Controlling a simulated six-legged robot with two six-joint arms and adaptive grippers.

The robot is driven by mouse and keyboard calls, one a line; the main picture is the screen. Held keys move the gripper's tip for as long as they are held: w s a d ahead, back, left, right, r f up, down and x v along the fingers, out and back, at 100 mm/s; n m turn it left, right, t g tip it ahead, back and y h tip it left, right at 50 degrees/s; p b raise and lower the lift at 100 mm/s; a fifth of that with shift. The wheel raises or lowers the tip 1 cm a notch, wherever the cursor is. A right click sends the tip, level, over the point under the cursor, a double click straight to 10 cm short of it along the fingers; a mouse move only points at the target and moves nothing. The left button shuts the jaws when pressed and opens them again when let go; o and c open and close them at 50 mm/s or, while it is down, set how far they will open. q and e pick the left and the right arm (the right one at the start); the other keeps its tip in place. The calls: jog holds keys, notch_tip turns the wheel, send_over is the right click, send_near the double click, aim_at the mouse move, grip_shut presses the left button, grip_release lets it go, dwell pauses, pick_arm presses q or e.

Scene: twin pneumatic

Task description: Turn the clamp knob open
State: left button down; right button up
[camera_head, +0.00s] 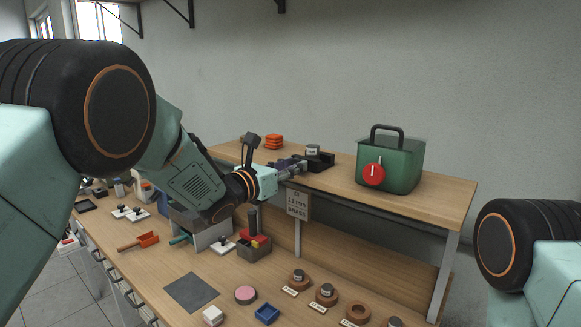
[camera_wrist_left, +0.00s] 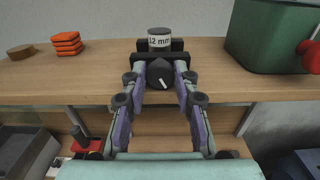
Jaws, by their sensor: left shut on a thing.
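The clamp (camera_wrist_left: 178,48) is a black block at the front edge of the upper shelf; it also shows in the head view (camera_head: 320,160). Its dark round knob (camera_wrist_left: 159,76) faces me and has a white pointer line tilted toward the lower right. A grey cylinder (camera_wrist_left: 159,40) labelled "12 mm" stands in the clamp. My left gripper (camera_head: 303,166) reaches the clamp from the left in the head view. In the left wrist view its purple-padded fingers (camera_wrist_left: 160,84) are on both sides of the knob, shut on it. The fingers hide the knob in the head view.
A green case (camera_head: 391,165) with a red dial stands to the right on the shelf (camera_head: 440,199). Orange stacked pieces (camera_head: 273,141) lie at the left. A "12 mm" sign (camera_head: 298,204) hangs below the shelf edge. The lower bench holds wooden rings, bins and tools.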

pick_arm(q)
jog(key=c, duration=1)
grip_release()
jog(key=v, duration=1.2)
jog(key=shift+s, duration=0.1)
